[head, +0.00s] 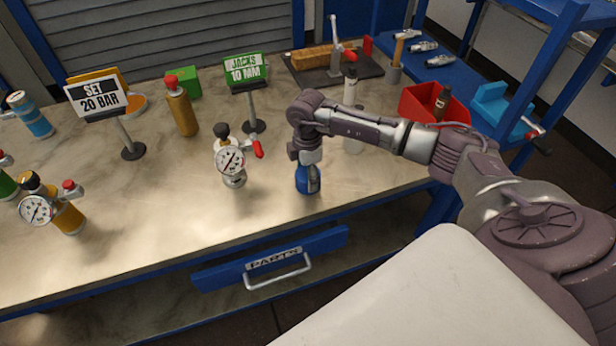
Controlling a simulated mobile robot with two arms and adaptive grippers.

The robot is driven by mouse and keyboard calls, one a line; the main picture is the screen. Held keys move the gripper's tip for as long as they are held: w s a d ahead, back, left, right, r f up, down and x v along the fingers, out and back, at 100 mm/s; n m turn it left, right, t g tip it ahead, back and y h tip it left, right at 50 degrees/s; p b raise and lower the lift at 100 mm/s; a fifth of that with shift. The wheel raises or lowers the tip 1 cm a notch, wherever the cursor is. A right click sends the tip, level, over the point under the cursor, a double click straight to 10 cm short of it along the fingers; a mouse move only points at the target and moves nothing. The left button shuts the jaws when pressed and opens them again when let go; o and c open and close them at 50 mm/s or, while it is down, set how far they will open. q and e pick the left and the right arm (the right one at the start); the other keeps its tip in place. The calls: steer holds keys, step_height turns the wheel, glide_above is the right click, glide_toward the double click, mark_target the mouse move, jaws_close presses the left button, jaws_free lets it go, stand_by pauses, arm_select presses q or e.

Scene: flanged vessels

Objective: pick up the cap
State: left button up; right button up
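No separate cap can be told for sure. Red tops show on the amber bottle (183,112) and on the orange vessel (68,218) at left. A dark knob (222,130) tops the gauge vessel (232,162) in the middle. My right arm comes in from the right, and its wrist bends down to my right gripper (307,157) near the bench's front edge. A blue cylinder with a dark label (308,180) shows directly below it. Whether the fingers grip it is not clear. My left gripper is out of view.
The marble bench (170,205) is clear in front of the middle. Two signs (97,98) (245,68) stand behind. A red bin (422,103) and a pale bottle (351,90) stand near my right arm. A blue drawer (270,262) sits below the front edge.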

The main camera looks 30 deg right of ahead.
steer(key=shift+c, duration=1.2)
steer(key=shift+r, duration=0.1)
